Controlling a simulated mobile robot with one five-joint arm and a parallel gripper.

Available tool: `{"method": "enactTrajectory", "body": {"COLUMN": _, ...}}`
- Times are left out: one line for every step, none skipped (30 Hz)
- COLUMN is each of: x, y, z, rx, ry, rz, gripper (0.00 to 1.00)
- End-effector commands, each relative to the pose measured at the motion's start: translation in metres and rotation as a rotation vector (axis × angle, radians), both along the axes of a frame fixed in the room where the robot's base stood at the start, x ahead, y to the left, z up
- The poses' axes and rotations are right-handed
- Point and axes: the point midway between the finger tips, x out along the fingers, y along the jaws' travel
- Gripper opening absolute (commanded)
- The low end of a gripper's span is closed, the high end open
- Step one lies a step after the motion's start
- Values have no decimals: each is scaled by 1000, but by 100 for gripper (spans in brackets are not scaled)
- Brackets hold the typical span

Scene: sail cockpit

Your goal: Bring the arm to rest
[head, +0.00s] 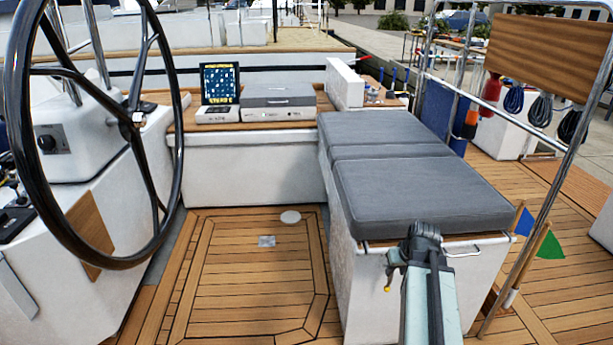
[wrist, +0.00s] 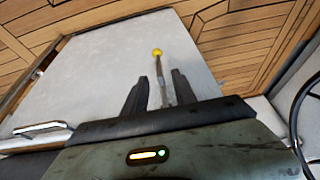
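My arm (head: 430,295) reaches forward from the bottom edge in the head view, to the front end of the grey-cushioned bench. My gripper (head: 392,268) hangs down before the bench's white end face. In the wrist view my gripper (wrist: 162,82) shows two dark fingers standing apart. A thin rod with a yellow ball tip (wrist: 157,52) shows between them; I cannot tell whether it touches either finger. The yellow ball also shows below the gripper in the head view (head: 387,289).
The bench cushion (head: 415,190) is close behind the gripper, with a metal handle (head: 462,253) at its right. The steering wheel (head: 165,120) stands at the left. A metal frame (head: 560,170) and green flag (head: 550,246) are at the right. The middle teak floor (head: 245,285) is mostly clear.

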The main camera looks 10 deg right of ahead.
Motion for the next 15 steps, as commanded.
{"method": "enactTrajectory", "body": {"x": 5, "y": 10, "z": 0, "rx": 1, "ry": 0, "rz": 17, "gripper": 33}}
{"method": "enactTrajectory", "body": {"x": 9, "y": 18, "z": 0, "rx": 1, "ry": -1, "rz": 33, "gripper": 33}}
{"method": "enactTrajectory", "body": {"x": 17, "y": 36, "z": 0, "rx": 0, "ry": 0, "rz": 63, "gripper": 33}}
{"method": "enactTrajectory", "body": {"x": 23, "y": 52, "z": 0, "rx": 1, "ry": 0, "rz": 90, "gripper": 33}}
{"method": "enactTrajectory", "body": {"x": 30, "y": 70, "z": 0, "rx": 0, "ry": -1, "rz": 121, "gripper": 33}}
{"method": "enactTrajectory", "body": {"x": 37, "y": 96, "z": 0, "rx": -2, "ry": 1, "rz": 167, "gripper": 33}}
{"method": "enactTrajectory", "body": {"x": 42, "y": 117, "z": 0, "rx": -5, "ry": 6, "rz": 201, "gripper": 33}}
{"method": "enactTrajectory", "body": {"x": 44, "y": 137, "z": -1, "rx": -6, "ry": 16, "rz": 235, "gripper": 33}}
{"method": "enactTrajectory", "body": {"x": 45, "y": 162, "z": -3, "rx": -6, "ry": 32, "rz": 272, "gripper": 33}}
{"method": "enactTrajectory", "body": {"x": 44, "y": 180, "z": -4, "rx": -5, "ry": 45, "rz": 294, "gripper": 33}}
{"method": "enactTrajectory", "body": {"x": 42, "y": 196, "z": -5, "rx": -4, "ry": 62, "rz": 313, "gripper": 33}}
{"method": "enactTrajectory", "body": {"x": 39, "y": 218, "z": -7, "rx": -3, "ry": 85, "rz": 336, "gripper": 33}}
{"method": "enactTrajectory", "body": {"x": 35, "y": 233, "z": -8, "rx": 0, "ry": 105, "rz": 349, "gripper": 33}}
{"method": "enactTrajectory", "body": {"x": 31, "y": 247, "z": -9, "rx": 0, "ry": 126, "rz": 360, "gripper": 33}}
{"method": "enactTrajectory", "body": {"x": 23, "y": 266, "z": -11, "rx": 1, "ry": 158, "rz": 369, "gripper": 33}}
